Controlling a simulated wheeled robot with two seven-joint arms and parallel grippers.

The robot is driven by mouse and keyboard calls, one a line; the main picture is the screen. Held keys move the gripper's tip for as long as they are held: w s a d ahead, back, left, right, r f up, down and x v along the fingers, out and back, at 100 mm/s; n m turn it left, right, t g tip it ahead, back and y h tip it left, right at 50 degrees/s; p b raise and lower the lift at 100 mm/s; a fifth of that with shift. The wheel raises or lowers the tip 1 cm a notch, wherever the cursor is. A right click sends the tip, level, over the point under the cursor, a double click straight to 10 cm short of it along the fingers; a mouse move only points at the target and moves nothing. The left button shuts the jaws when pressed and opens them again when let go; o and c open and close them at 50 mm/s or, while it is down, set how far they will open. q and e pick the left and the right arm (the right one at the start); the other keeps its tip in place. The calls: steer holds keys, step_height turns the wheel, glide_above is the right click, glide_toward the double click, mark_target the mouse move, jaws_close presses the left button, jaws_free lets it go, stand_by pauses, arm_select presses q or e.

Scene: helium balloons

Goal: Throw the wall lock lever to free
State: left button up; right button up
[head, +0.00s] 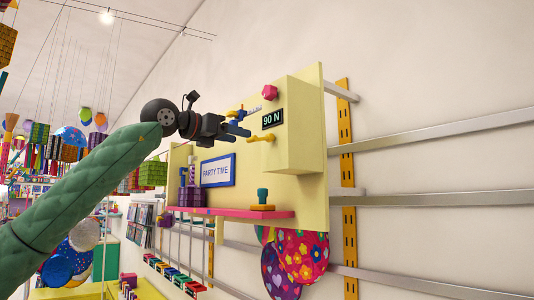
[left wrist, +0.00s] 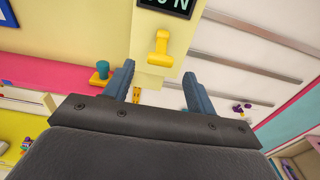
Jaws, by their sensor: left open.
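A yellow lever (head: 262,139) sticks out from the pale yellow wall panel (head: 313,195), just below a dark display reading 90 N (head: 273,119). In the left wrist view the lever (left wrist: 161,48) lies beyond the fingertips, lined up with the gap between them. My left gripper (head: 243,132) is open and empty, a little to the left of the lever in the head view; the two look apart. In the left wrist view its blue-grey fingers (left wrist: 158,82) are spread wide. My right gripper is in neither view.
A pink shelf (head: 233,211) with a teal-and-orange knob-like piece (head: 262,198) juts out below. A PARTY TIME sign (head: 218,171) is at left. Patterned balloons (head: 300,255) hang below the panel.

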arm_select(q)
steer(key=shift+s+a, duration=0.4)
steer(key=shift+a, duration=0.2)
steer(key=b+v, duration=0.2)
steer(key=v, duration=0.2)
steer(key=shift+r, duration=0.1)
stand_by(0.6)
